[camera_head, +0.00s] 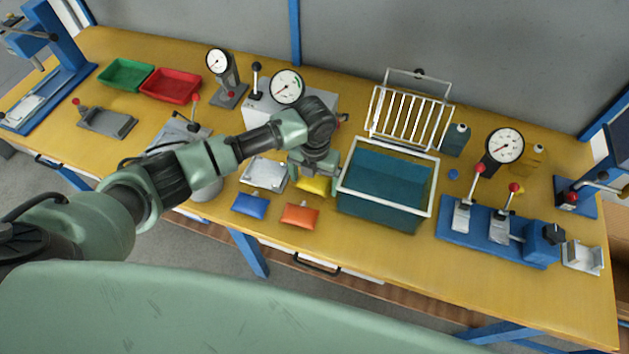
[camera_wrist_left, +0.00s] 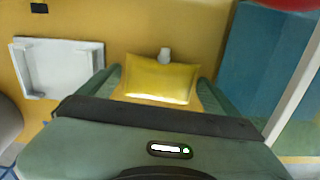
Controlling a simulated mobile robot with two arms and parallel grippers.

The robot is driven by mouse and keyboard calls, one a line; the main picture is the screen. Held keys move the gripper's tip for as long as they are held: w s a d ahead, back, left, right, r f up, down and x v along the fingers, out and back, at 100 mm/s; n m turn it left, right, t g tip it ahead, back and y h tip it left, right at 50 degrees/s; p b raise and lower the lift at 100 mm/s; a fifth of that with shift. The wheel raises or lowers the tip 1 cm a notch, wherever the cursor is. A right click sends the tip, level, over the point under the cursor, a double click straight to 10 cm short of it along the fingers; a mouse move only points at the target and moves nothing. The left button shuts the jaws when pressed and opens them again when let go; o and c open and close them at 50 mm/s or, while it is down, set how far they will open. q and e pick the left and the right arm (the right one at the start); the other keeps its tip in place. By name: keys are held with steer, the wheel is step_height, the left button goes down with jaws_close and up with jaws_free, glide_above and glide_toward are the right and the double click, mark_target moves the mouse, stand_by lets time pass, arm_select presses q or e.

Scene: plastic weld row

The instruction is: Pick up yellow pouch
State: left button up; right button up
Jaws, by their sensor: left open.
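The yellow pouch (camera_head: 314,186) lies on the wooden bench beside the teal bin, partly hidden by my left gripper in the head view. In the left wrist view the yellow pouch (camera_wrist_left: 162,79) shows as a shiny cushion with a white spout at its far edge. My left gripper (camera_head: 312,176) is right above the pouch. In the left wrist view its two open fingers (camera_wrist_left: 160,86) stand on either side of the pouch. I cannot tell if they touch it. My right gripper is not in view.
The teal bin (camera_head: 430,204) with a white rim stands close on the right. A silver tray (camera_head: 265,173) is close on the left. A blue pouch (camera_head: 251,205) and an orange pouch (camera_head: 300,215) lie nearer the front edge. A dial gauge (camera_head: 287,87) stands behind.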

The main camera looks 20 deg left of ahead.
mark_target(315, 179)
arm_select(q)
steer(key=c, duration=1.1)
steer(key=shift+r, duration=0.1)
steer(key=shift+r+b, duration=1.4)
steer(key=shift+r, duration=8.55)
